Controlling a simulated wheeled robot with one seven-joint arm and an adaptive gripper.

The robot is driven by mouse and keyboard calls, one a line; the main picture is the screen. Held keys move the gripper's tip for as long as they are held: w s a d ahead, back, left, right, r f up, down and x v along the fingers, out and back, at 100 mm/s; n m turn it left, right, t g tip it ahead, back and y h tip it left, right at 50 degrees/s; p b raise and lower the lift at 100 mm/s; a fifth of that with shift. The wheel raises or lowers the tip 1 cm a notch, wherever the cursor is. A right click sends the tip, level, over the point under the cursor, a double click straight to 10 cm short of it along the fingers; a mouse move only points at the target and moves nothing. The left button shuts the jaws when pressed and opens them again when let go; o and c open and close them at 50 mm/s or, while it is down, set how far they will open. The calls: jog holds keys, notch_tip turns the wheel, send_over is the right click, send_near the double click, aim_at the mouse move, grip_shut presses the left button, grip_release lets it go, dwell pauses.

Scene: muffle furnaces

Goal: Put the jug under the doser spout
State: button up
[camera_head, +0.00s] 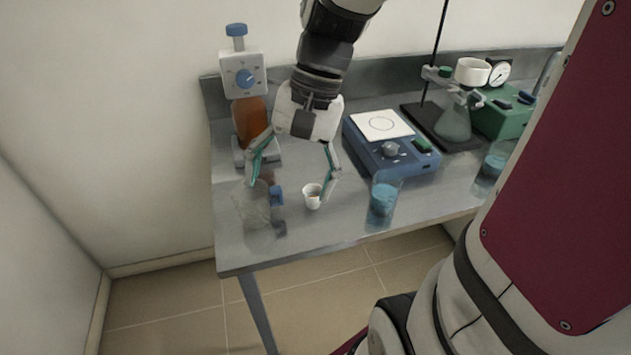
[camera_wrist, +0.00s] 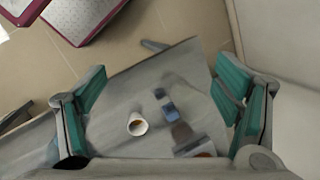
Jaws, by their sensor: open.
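The jug (camera_head: 257,212) is clear, with a blue part (camera_head: 277,196) on its right side. It stands near the left front of the bench; its blue part also shows in the wrist view (camera_wrist: 169,111). The doser (camera_head: 242,76) has a white head with a blue dial, above an amber bottle (camera_head: 250,120) at the back left. Its spout is hard to make out. My gripper (camera_head: 293,178) is open and empty, above the bench. Its left finger overlaps the jug's top in the head view; I cannot tell whether they touch.
A small white cup (camera_head: 312,196) with brown contents stands right of the jug. A blue hotplate (camera_head: 392,150) and a beaker of blue liquid (camera_head: 383,201) are further right. A stand with a flask (camera_head: 453,122) and a green pump (camera_head: 505,115) fill the back right.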

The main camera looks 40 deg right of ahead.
jog(key=s+r+n+t+h, duration=0.3)
jog(key=s+r+n+t, duration=0.1)
jog(key=s+n, duration=0.4)
jog(key=shift+s+a+r+h, duration=0.2)
jog(key=shift+s+r+h, duration=0.2)
jog(key=shift+s, duration=0.15)
dwell(0.7)
